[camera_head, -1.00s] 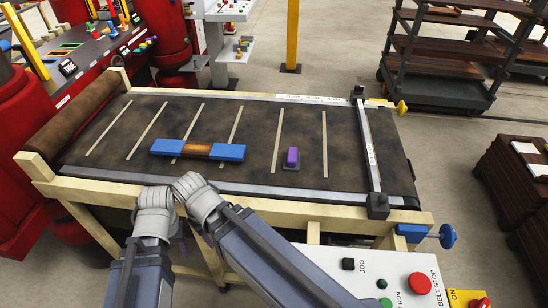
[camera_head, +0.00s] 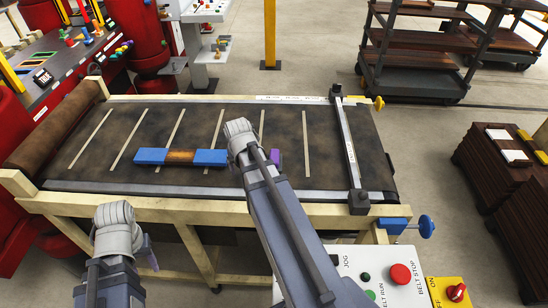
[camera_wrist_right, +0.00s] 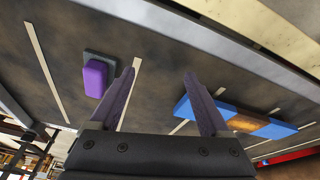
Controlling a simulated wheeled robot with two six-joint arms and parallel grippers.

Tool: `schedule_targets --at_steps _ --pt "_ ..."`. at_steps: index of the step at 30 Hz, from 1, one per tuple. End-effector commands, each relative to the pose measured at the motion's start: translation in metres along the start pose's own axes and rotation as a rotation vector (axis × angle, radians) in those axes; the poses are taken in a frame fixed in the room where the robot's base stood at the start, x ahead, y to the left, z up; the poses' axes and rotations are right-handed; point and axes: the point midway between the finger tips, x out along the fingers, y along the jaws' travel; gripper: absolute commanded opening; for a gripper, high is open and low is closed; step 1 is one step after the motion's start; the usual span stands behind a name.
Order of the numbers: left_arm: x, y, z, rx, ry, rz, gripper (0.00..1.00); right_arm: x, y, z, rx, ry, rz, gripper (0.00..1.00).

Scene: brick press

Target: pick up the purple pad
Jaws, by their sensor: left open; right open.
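The purple pad (camera_head: 277,158) lies on the brown belt, partly hidden behind my right arm in the head view. In the right wrist view the pad (camera_wrist_right: 95,77) shows as a purple block on a dark grey base. My right gripper (camera_wrist_right: 162,69) is open and empty over the belt; the pad is outside its jaws, beside the left finger in that view. In the head view the right jaws are hidden by the arm. My left gripper (camera_head: 149,254) is low at the front left, off the belt, open and mostly hidden by its wrist.
A blue bar with a brown middle (camera_head: 181,157) lies on the belt left of the pad. A metal crossbar (camera_head: 347,150) spans the belt's right end. A control panel (camera_head: 385,262) stands at the front right. The belt's left part is bare.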

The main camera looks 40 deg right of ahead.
Motion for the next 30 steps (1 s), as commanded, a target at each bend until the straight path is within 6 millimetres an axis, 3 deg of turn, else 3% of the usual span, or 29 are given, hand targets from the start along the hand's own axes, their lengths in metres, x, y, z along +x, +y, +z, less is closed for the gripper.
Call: schedule_targets --at_steps 1,3,6,9,14,26,30 --pt "-0.006 -0.001 0.000 0.000 0.000 0.000 0.53 -0.002 0.028 -0.015 0.063 0.020 0.011 0.80" --pt "-0.009 -0.001 0.001 0.000 0.000 0.000 0.53 -0.002 0.058 -0.028 0.131 0.049 0.023 0.80" --pt "-0.012 -0.001 0.001 0.000 0.000 0.000 0.53 -0.003 0.091 -0.040 0.202 0.080 0.036 0.80" --pt "-0.013 -0.001 0.001 0.000 0.000 0.000 0.53 -0.004 0.111 -0.046 0.246 0.099 0.045 0.80" --pt "-0.013 -0.001 0.001 0.000 0.000 0.000 0.53 -0.004 0.123 -0.049 0.271 0.112 0.050 0.80" --pt "0.012 0.001 -0.001 0.002 0.000 0.000 0.53 0.023 0.123 -0.050 0.269 0.111 0.050 0.80" --pt "0.012 0.001 -0.001 0.002 0.000 0.000 0.53 0.023 0.123 -0.051 0.269 0.110 0.050 0.80"
